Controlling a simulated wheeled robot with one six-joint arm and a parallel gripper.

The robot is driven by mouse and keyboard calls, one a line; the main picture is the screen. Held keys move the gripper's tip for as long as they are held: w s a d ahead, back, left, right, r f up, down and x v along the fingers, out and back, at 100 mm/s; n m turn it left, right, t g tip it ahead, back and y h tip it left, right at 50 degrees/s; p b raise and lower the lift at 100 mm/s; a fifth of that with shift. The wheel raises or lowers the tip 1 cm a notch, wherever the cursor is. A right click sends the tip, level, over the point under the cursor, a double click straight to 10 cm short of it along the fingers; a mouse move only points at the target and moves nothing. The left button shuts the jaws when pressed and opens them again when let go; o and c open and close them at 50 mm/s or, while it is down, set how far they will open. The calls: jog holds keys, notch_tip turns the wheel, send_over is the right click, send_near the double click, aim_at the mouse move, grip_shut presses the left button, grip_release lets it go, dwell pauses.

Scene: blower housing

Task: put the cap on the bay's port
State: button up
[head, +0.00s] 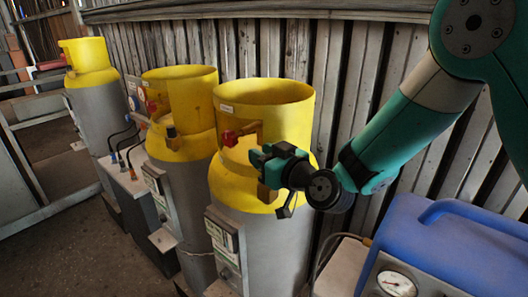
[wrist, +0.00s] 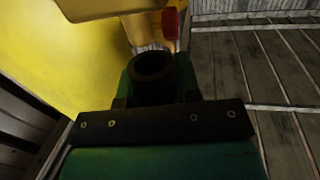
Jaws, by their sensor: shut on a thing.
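My gripper (head: 268,160) is shut on a dark, round, hollow cap in front of the nearest yellow-topped cylinder. In the wrist view the cap (wrist: 152,68) sits between the green jaws, its open ring showing. A pale, ridged fitting (wrist: 152,47), which looks like the port, shows just beyond the cap, partly hidden by it. I cannot tell whether they touch. A red valve handle (head: 229,138) is left of the gripper, and also shows in the wrist view (wrist: 171,22). A brown piece (head: 265,193) shows below the jaws; I cannot tell what it belongs to.
The nearest cylinder's yellow collar (head: 270,93) stands close around the gripper. A second cylinder (head: 185,150) and a third (head: 90,110) stand to the left. A blue case (head: 445,245) and a pressure gauge (head: 396,283) are at the lower right. A corrugated wall (head: 350,85) stands behind.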

jog(key=shift+s+f, duration=0.1)
jog(key=shift+f, duration=0.15)
dwell(0.5)
jog(key=shift+f+b, duration=1.5)
jog(key=shift+b, duration=0.6)
jog(key=o, duration=1)
jog(key=shift+c, duration=0.2)
jog(key=shift+s, duration=0.1)
jog(key=b+v, duration=1.6)
jog(key=v, duration=0.1)
jog(key=shift+d, duration=0.15)
jog(key=shift+s+r, duration=0.1)
jog(key=shift+r, duration=0.05)
